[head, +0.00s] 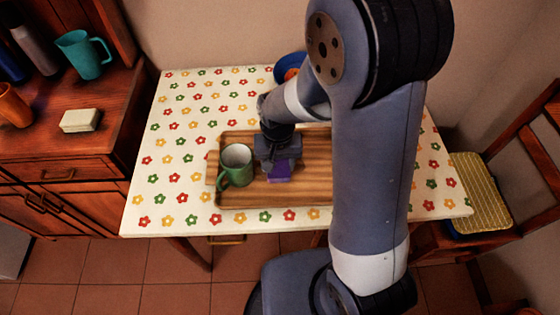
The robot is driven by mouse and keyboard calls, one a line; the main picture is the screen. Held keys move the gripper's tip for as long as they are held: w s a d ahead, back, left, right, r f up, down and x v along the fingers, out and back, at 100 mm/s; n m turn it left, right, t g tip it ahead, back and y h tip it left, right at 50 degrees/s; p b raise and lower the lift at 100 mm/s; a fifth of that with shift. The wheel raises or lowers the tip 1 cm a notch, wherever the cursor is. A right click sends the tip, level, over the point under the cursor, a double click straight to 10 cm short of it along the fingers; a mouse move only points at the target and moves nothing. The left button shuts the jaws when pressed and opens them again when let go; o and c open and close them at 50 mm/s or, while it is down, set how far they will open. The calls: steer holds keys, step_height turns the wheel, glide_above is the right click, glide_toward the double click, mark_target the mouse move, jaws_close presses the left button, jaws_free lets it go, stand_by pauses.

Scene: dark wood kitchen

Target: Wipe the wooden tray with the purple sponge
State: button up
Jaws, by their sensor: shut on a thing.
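The wooden tray (240,198) lies on the table with a flower-patterned cloth; my arm hides its right part. The purple sponge (279,173) is at my gripper, over the tray's surface just right of the green mug. My gripper (277,163) points down and is shut on the sponge. I cannot tell whether the sponge presses on the tray or is slightly above it. A green mug (236,166) stands upright on the left part of the tray, close beside my gripper.
A blue round dish (288,66) sits at the table's back edge, partly hidden by my arm. A wooden cabinet (58,145) on the left bears a teal mug (84,54) and a pale block (80,120). A chair (480,195) stands at the right. The cloth left of the tray is clear.

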mark_target(258, 172)
steer(key=shift+w+a, duration=0.15)
steer(key=shift+a, duration=2.45)
steer(key=shift+a+f, duration=0.15)
steer(key=shift+f, duration=0.05)
steer(key=shift+d+f, duration=0.15)
steer(key=shift+d, duration=1.2)
steer(key=shift+s+d+b, duration=0.25)
steer(key=shift+d+b, duration=0.05)
steer(key=shift+d, duration=0.15)
steer(key=shift+c, duration=0.6)
steer(key=shift+d, duration=1.45)
steer(key=shift+w+a+r+p, duration=0.1)
steer(key=shift+r+p, duration=2.4)
steer(key=shift+r, duration=0.7)
